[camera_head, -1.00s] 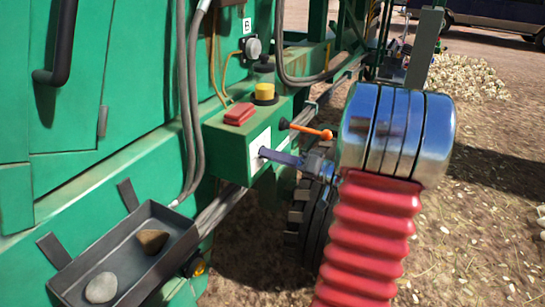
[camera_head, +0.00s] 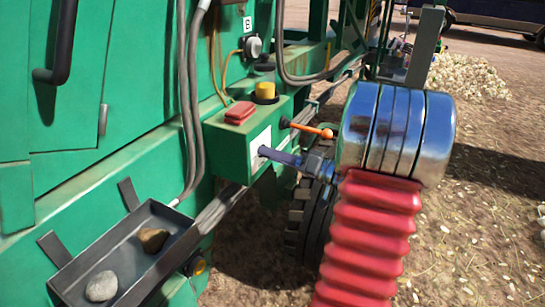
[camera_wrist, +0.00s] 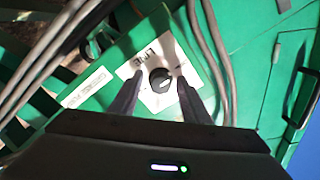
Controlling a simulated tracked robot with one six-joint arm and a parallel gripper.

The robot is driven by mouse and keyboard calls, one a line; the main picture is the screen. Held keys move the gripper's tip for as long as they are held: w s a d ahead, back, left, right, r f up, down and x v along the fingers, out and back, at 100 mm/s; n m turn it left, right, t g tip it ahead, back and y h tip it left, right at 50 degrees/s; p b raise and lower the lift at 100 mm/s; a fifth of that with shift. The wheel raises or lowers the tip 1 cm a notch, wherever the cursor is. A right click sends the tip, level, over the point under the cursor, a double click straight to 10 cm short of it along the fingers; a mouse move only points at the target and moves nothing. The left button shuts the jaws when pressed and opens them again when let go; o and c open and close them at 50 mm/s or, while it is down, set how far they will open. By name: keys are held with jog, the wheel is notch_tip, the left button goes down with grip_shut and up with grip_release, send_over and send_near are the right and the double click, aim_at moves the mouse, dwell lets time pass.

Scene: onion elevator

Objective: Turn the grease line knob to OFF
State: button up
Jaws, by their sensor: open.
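The dark round knob (camera_wrist: 160,80) sits on a white plate (camera_wrist: 150,52) lettered "LINE" in the wrist view. A pale mark shows on the knob's face; I cannot read which setting it points to. My gripper (camera_wrist: 159,80) is open, with one dark finger on each side of the knob; contact is not clear. In the head view the plate (camera_head: 260,143) is on the front of a green box (camera_head: 228,145), and my gripper's fingertips (camera_head: 264,152) are at it. The knob is hidden there by the fingers.
Grey hoses (camera_head: 190,110) hang left. A dark tray (camera_head: 115,262) with two stones is lower left.

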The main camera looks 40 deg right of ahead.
jog(key=shift+s+d, duration=0.1)
jog(key=v, duration=1.3)
jog(key=shift+s, duration=0.3)
jog(key=w+a+f+n+g+y, duration=0.15)
jog(key=a+g, duration=0.25)
jog(key=a, duration=0.6)
jog(key=w+a+n+g+y, duration=0.1)
jog(key=w+a+g+y, duration=0.3)
jog(key=a, duration=0.6)
jog(key=s+a+n+g+h, duration=0.1)
jog(key=s+a+h, duration=0.3)
jog(key=a+h, duration=0.2)
jog(key=s+a+r+n+g+h, duration=0.1)
jog(key=s+a+h, duration=0.3)
jog(key=a, duration=0.6)
jog(key=shift+s+a+r+g+h, duration=0.15)
jog(key=shift+s+a+g+h, duration=0.2)
jog(key=shift+g+h, duration=0.45)
